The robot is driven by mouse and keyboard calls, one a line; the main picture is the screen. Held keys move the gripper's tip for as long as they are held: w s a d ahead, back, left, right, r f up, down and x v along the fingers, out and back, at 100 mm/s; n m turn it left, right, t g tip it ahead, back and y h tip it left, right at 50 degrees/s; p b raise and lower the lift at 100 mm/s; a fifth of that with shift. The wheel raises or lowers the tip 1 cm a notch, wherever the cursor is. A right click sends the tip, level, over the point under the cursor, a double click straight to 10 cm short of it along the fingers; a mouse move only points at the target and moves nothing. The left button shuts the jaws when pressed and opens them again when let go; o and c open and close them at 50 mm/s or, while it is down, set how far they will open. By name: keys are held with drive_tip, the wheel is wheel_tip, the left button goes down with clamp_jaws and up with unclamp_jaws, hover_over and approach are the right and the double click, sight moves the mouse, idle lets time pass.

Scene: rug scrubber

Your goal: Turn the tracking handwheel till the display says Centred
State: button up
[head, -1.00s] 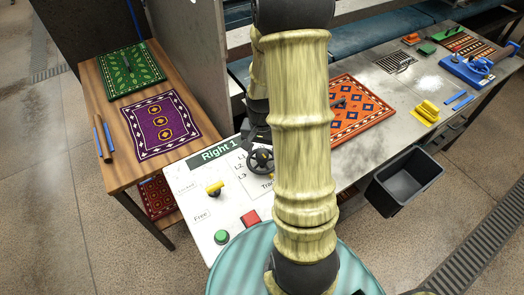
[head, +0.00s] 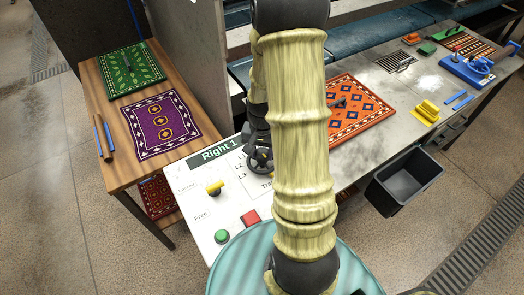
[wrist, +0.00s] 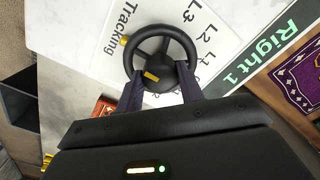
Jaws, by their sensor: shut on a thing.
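The black tracking handwheel (wrist: 188,44) stands on the white control panel beside the word "Tracking"; it carries a small yellow mark. In the head view the handwheel (head: 265,167) is partly hidden by my arm and gripper. My gripper (wrist: 160,88) has its two dark fingers on the near part of the handwheel, one on each side, and is shut on it. The display (head: 214,153) is a dark green bar with white letters reading "Right 1"; it also shows in the wrist view (wrist: 262,52).
The panel (head: 200,205) also bears a yellow knob (head: 214,187), a green button (head: 222,236) and a red button (head: 250,217). A wooden table with rugs (head: 155,123) stands left. An orange rug (head: 360,108) lies on the grey bench behind my arm. A black bin (head: 405,178) stands right.

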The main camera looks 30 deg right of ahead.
sight(263, 153)
drive_tip(key=shift+w+n, duration=0.1)
drive_tip(key=shift+n, duration=1.2)
drive_tip(key=shift+n+p, duration=0.55)
drive_tip(key=shift+n, duration=0.95)
drive_tip(key=o, duration=1)
drive_tip(key=shift+r, duration=0.15)
wheel_tip(263, 153, up, 17)
drive_tip(key=shift+r+b, duration=0.1)
drive_tip(key=shift+b, duration=0.2)
